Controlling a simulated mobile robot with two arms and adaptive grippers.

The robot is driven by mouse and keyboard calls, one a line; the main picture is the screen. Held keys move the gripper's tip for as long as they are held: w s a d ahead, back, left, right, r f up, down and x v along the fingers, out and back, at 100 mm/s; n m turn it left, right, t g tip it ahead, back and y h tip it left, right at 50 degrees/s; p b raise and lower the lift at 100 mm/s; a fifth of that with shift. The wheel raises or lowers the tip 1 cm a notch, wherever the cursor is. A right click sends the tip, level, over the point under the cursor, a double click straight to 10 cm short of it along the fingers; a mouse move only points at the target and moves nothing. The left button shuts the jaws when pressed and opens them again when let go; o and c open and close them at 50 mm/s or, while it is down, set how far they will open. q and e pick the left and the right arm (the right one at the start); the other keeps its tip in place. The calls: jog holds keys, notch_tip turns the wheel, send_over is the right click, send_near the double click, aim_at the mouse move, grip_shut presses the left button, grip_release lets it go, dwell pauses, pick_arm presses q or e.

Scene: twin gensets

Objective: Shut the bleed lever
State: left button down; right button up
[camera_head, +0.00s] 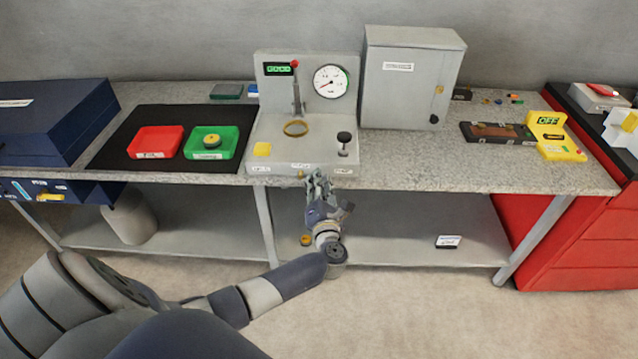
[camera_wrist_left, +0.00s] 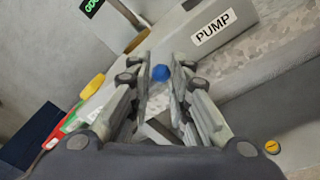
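The grey test bench unit (camera_head: 270,150) stands on the table, with a gauge, a green display and labels along its front edge. My left gripper (camera_head: 316,178) is low at the unit's front edge, pointing toward it. In the left wrist view its two fingers (camera_wrist_left: 160,68) are apart. A small blue knob (camera_wrist_left: 160,73) shows between the fingertips, with no clear contact; it may be the end of the bleed lever. The lever's arm and its angle are hidden or too small to tell. My right gripper is out of view.
A label reading PUMP (camera_wrist_left: 213,28) is on the unit beside the fingers. A red tray (camera_head: 155,142) and a green tray (camera_head: 228,150) lie left on a black mat. A grey cabinet (camera_head: 400,90) stands right. A lower shelf (camera_head: 400,245) runs beneath the table.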

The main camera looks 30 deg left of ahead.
pick_arm(q)
jog(key=shift+d+f, duration=0.1)
jog(key=shift+f, duration=0.05)
jog(key=shift+f+m+b, duration=0.45)
jog(key=shift+m+b, duration=0.05)
jog(key=shift+m, duration=0.7)
jog(key=c, duration=1.5)
grip_release()
jog(key=shift+w, duration=0.1)
jog(key=v, duration=1.2)
jog(key=shift+f, duration=0.25)
